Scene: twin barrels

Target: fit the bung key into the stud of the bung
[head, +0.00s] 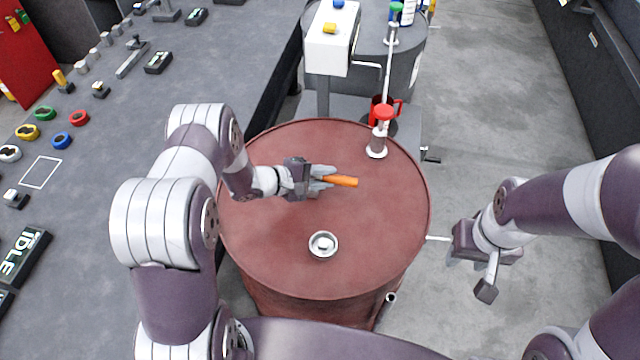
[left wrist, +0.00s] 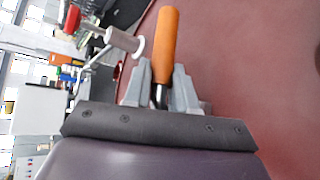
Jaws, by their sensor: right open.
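The bung (head: 323,245) is a pale metal ring with a small stud in its middle, set in the near part of the red barrel's top (head: 270,225). My left gripper (head: 322,180) is above the barrel top, behind the bung in the head view. It is shut on the bung key (head: 343,181), whose orange handle points right. In the left wrist view the orange handle (left wrist: 167,42) sticks out past the fingers, and its metal shank shows between them. The key's working end is hidden. My right gripper (head: 468,275) is open and empty, right of the barrel over the floor.
A pump-like fitting with a red cap (head: 378,130) stands up at the barrel's far right. A workbench (head: 100,110) fills the left. Floor is clear at right.

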